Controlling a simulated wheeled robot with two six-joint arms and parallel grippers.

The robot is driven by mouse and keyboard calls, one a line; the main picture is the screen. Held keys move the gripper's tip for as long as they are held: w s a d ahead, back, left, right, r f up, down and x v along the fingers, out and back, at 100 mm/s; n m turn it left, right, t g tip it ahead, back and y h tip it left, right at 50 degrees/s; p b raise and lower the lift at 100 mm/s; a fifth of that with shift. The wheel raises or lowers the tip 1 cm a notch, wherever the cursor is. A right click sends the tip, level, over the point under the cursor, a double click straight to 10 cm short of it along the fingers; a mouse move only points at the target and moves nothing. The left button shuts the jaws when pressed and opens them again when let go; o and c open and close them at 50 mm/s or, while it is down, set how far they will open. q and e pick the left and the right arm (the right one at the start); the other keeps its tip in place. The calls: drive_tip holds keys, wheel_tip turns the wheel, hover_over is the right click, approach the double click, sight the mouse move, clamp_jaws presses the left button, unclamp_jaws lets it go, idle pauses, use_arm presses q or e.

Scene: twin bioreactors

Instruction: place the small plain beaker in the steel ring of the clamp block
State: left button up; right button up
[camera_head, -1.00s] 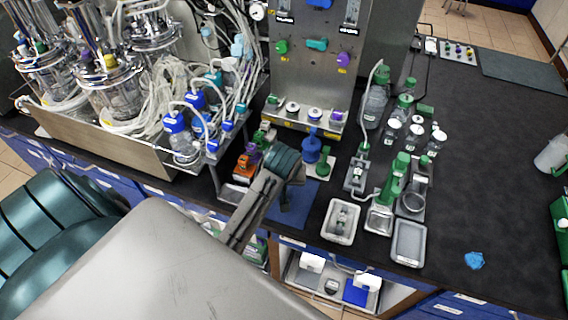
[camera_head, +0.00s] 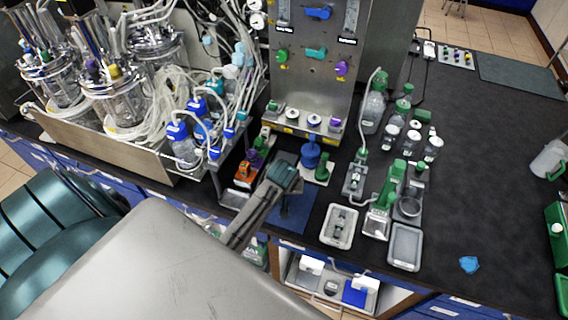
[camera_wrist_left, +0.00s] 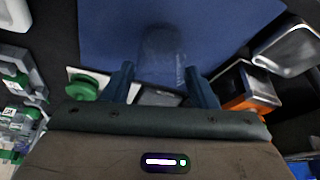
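The small plain beaker (camera_wrist_left: 162,48) shows in the left wrist view as a faint, clear, dark-tinted shape over the blue mat (camera_wrist_left: 225,30). My left gripper (camera_wrist_left: 160,72) is open, with one finger on each side of the beaker's near part; I cannot tell whether either finger touches it. In the head view my left gripper (camera_head: 284,178) is over the bench front, above the blue mat (camera_head: 294,222), and the beaker is hard to make out. A dark ring on a small block (camera_head: 408,207) stands to the right, probably the clamp block's steel ring. My right gripper is not in view.
An orange-based item (camera_head: 246,172) is left of the gripper, and a blue-topped item (camera_head: 311,154) is close behind it. White tray (camera_head: 339,226) and grey tray (camera_head: 404,247) lie to the right. Green-capped bottles stand behind.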

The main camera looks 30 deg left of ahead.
use_arm(q)
drive_tip(key=c, duration=0.7)
drive_tip(key=shift+o, duration=0.2)
